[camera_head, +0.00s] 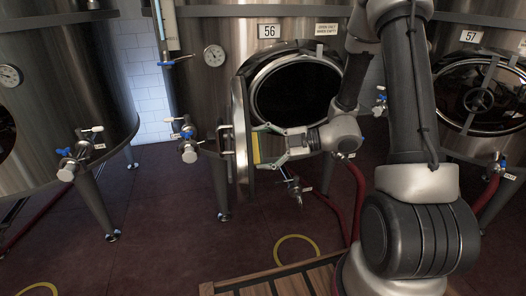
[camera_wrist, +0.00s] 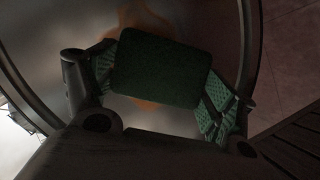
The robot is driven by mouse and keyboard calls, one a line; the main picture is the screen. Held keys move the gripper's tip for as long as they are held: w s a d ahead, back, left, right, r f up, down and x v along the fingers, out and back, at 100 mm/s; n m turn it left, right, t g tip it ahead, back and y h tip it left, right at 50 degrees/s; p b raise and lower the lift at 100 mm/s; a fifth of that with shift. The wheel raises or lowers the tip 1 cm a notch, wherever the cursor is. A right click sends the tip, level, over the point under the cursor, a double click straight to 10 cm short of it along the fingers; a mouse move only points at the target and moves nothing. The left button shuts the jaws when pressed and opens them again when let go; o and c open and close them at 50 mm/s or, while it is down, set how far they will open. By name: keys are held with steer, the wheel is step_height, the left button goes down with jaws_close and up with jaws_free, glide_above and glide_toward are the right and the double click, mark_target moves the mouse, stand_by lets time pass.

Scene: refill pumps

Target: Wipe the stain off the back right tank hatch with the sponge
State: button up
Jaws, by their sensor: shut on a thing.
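My gripper (camera_head: 266,146) is shut on the sponge, in front of the open hatch door (camera_head: 239,118) of tank 56. The sponge shows as a yellow edge in the head view (camera_head: 256,148) and as a dark green pad in the wrist view (camera_wrist: 160,69), between the two green-padded fingers. The sponge is very close to the door's inner face; I cannot tell whether it touches. An orange-brown stain (camera_wrist: 143,17) on the metal door shows above and below the sponge in the wrist view. The sponge hides its middle.
Tank 56 (camera_head: 190,85) has a dark round opening (camera_head: 296,91) right of the door. Valves (camera_head: 188,150) stick out left of the door. Tank 57 (camera_head: 456,55) stands at the right with its hatch shut. A yellow hose (camera_head: 296,237) and wooden slats (camera_head: 275,279) lie below.

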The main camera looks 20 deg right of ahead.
steer(key=shift+w+d, duration=0.55)
steer(key=shift+w, duration=3.1)
steer(key=shift+s+a+r, duration=0.3)
steer(key=shift+s+r, duration=0.15)
steer(key=shift+s, duration=1.45)
steer(key=shift+s+a+r, duration=0.35)
steer(key=shift+s+r, duration=0.15)
steer(key=shift+s, duration=1.45)
steer(key=shift+s+a+r, duration=0.3)
steer(key=shift+s+r, duration=0.15)
steer(key=shift+s, duration=1.45)
steer(key=w+d, duration=0.1)
steer(key=w, duration=1)
steer(key=shift+w+d, duration=0.25)
steer(key=shift+d, duration=0.15)
steer(key=s+a, duration=0.1)
steer(key=s, duration=1)
steer(key=shift+s+a, duration=0.25)
steer(key=shift+a, duration=0.1)
steer(key=shift+d, duration=0.1)
steer(key=shift+s+d, duration=0.15)
steer(key=shift+d, duration=1.3)
steer(key=shift+s+d, duration=0.1)
steer(key=shift+d, duration=1.35)
